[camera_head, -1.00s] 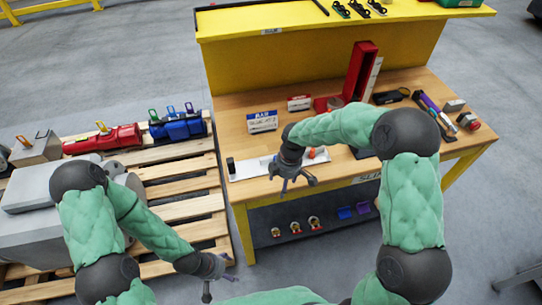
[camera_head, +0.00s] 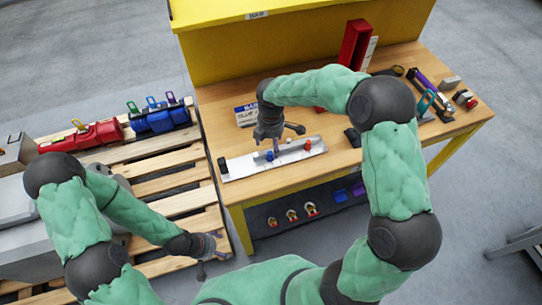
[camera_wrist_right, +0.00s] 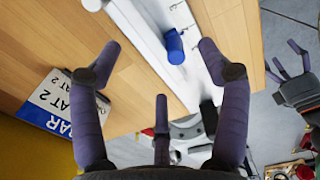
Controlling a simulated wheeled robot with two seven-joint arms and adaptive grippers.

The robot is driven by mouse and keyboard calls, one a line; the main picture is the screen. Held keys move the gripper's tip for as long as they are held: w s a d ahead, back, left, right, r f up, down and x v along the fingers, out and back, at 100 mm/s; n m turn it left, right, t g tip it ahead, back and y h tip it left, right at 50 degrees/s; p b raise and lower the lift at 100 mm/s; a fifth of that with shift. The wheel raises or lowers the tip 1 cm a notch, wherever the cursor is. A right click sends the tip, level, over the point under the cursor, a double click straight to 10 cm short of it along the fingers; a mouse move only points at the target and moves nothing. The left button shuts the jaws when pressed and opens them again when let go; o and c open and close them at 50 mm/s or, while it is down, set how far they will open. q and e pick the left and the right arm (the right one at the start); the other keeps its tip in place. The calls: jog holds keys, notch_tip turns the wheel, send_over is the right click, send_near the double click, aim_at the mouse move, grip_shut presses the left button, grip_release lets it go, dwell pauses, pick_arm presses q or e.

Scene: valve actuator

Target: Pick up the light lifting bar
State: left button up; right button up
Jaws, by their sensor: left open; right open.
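A long pale metal bar (camera_head: 240,168) lies on the wooden bench, with a black block at its left end and blue and red knobs along it. I take it for the lifting bar. It also shows in the right wrist view (camera_wrist_right: 145,40), with a blue cylinder (camera_wrist_right: 175,46) on it. My right gripper (camera_head: 282,143) is open and empty above the bar. In the wrist view its fingers (camera_wrist_right: 160,48) are spread, the bar passing beyond and between them. My left gripper (camera_head: 212,252) is open and empty, low beside the pallet; it also shows in the wrist view (camera_wrist_right: 290,65).
A blue-and-white sign (camera_head: 244,115) stands behind the bar; its text is partly hidden. A tall red box (camera_head: 354,45) stands at the back. Tools lie at the bench's right end. A wooden pallet (camera_head: 170,185) holds red (camera_head: 90,136) and blue (camera_head: 160,119) units.

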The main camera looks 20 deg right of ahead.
aim_at(271, 151)
notch_tip(271, 151, down, 6)
jog(key=shift+r+b, duration=0.15)
jog(key=shift+b, duration=0.5)
jog(key=shift+w+r, duration=0.1)
jog(key=shift+r, duration=0.05)
grip_shut()
